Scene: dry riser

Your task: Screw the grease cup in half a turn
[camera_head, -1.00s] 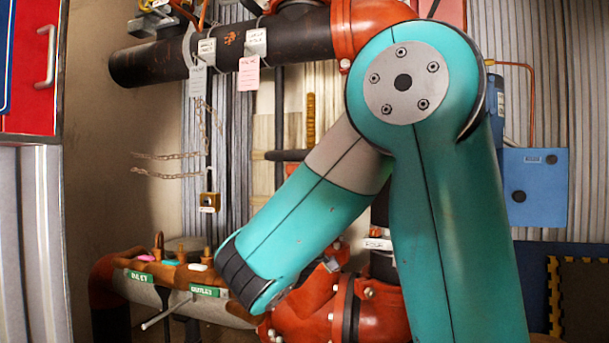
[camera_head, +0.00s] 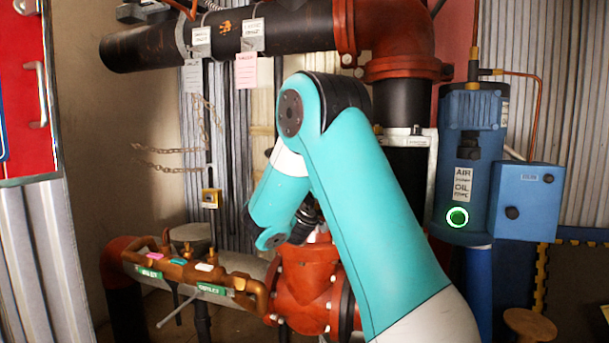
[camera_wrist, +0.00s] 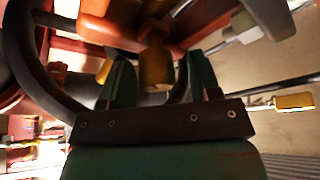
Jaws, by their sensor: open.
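A brass cylindrical piece (camera_wrist: 156,68), which looks like the grease cup, hangs below a red-orange body in the wrist view. My gripper (camera_wrist: 160,72) is open, with one green finger on each side of this piece. Gaps show between the fingers and the piece, so I see no contact. In the head view my arm hides the gripper and the grease cup; the arm's end is beside the red valve body (camera_head: 305,285).
A dark curved ring (camera_wrist: 30,65) is close to the left finger. The brass manifold (camera_head: 190,270) with several small fittings stands left of the valve. A yellow padlock (camera_head: 210,198) hangs above it. A blue air-oil tank (camera_head: 468,165) with a green light stands at right.

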